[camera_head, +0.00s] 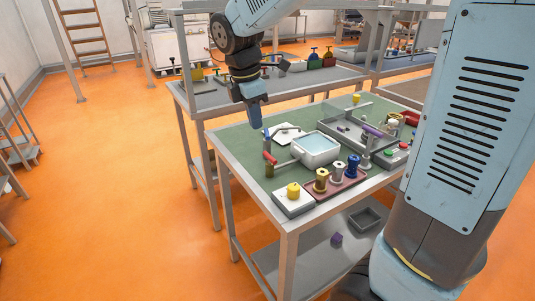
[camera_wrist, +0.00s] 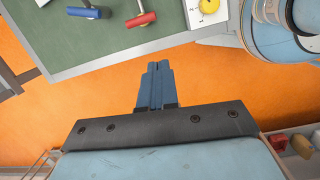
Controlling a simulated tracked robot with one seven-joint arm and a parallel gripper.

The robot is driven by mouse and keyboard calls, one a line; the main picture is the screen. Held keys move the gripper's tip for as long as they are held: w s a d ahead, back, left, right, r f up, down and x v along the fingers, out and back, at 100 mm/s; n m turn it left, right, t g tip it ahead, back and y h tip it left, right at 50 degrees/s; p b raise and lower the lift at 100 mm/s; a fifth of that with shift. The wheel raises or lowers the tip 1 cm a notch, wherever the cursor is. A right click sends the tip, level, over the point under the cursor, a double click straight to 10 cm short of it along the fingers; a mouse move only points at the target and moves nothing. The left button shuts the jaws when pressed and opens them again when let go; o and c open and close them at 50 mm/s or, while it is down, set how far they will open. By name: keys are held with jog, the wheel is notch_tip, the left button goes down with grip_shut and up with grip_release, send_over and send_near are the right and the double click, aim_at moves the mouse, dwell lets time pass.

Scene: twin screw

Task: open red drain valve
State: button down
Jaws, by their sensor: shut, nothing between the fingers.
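The red drain valve handle (camera_head: 269,158) sits at the left end of a pipe. That pipe runs to a white basin (camera_head: 302,160) holding pale blue liquid, on the green-topped table. In the wrist view the red handle (camera_wrist: 140,19) is at the top, beside a blue handle (camera_wrist: 83,12). My gripper (camera_head: 256,124) is above and behind the red handle in the head view, apart from it, with its fingers downward. In the wrist view my gripper (camera_wrist: 157,66) has its blue fingers together, empty, over the floor below the table edge. How far the valve is turned is unclear.
A white box with a yellow button (camera_head: 293,190) stands at the near table corner. A red tray with several spools (camera_head: 338,173) is right of it. A grey tray (camera_head: 330,124) lies behind the basin. Open orange floor (camera_head: 120,190) is at left.

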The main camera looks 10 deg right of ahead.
jog(key=shift+w+a+f+n, duration=0.4)
jog(key=shift+w+a+n, duration=0.05)
jog(key=shift+a+n, duration=0.25)
send_near(270, 159)
notch_tip(270, 159, down, 4)
jog(key=s+a, duration=0.2)
jog(key=a, duration=0.1)
jog(key=shift+w+d+f, duration=0.4)
jog(key=shift+d+f, duration=0.35)
jog(key=shift+d, duration=0.1)
jog(key=shift+w+d+f, duration=0.4)
jog(key=shift+d+f, duration=0.3)
jog(key=shift+d, duration=0.2)
jog(key=shift+a, duration=0.15)
